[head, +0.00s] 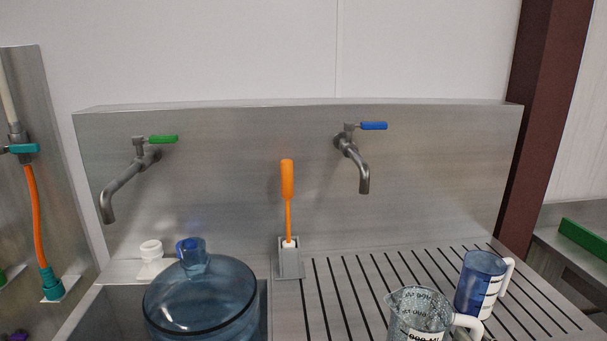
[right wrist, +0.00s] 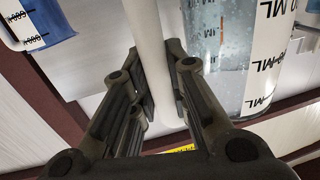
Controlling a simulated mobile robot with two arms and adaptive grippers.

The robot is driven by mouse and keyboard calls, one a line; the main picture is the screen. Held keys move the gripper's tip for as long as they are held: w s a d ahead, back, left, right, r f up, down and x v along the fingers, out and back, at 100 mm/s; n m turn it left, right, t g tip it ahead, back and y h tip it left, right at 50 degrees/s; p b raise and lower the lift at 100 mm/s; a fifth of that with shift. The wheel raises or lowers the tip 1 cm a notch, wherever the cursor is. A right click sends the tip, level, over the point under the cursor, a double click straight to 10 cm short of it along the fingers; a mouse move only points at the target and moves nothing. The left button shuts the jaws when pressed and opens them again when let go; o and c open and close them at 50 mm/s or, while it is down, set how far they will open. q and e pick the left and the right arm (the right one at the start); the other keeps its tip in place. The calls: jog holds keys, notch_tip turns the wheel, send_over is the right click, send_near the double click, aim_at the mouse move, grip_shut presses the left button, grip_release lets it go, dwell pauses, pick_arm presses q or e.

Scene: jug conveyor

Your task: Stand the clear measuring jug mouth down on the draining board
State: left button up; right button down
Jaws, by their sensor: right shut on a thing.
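The clear measuring jug (head: 420,312) is at the bottom edge of the head view, mouth up, with its white handle (head: 467,323) to the right. Its base is cut off, so I cannot tell whether it touches the draining board (head: 345,290). In the right wrist view the clear jug (right wrist: 222,60) is beside my right gripper (right wrist: 161,90), with black ML marks on a white strip. My right gripper is shut on the jug's white handle (right wrist: 147,35). My left gripper is not in view.
A blue jug (head: 480,280) stands close behind and right of the clear one; it also shows in the right wrist view (right wrist: 45,18). A large blue bottle (head: 205,295) is in the sink. An orange-handled brush (head: 287,180) stands in a holder. The board's left part is clear.

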jog(key=s+a+f+m+h, duration=0.2)
jog(key=s+a+f+h, duration=0.2)
jog(key=s+a, duration=0.5)
jog(key=shift+a+f+m+t, duration=0.3)
jog(key=shift+a+f, duration=0.3)
jog(key=shift+a, duration=0.4)
jog(key=shift+d, duration=0.15)
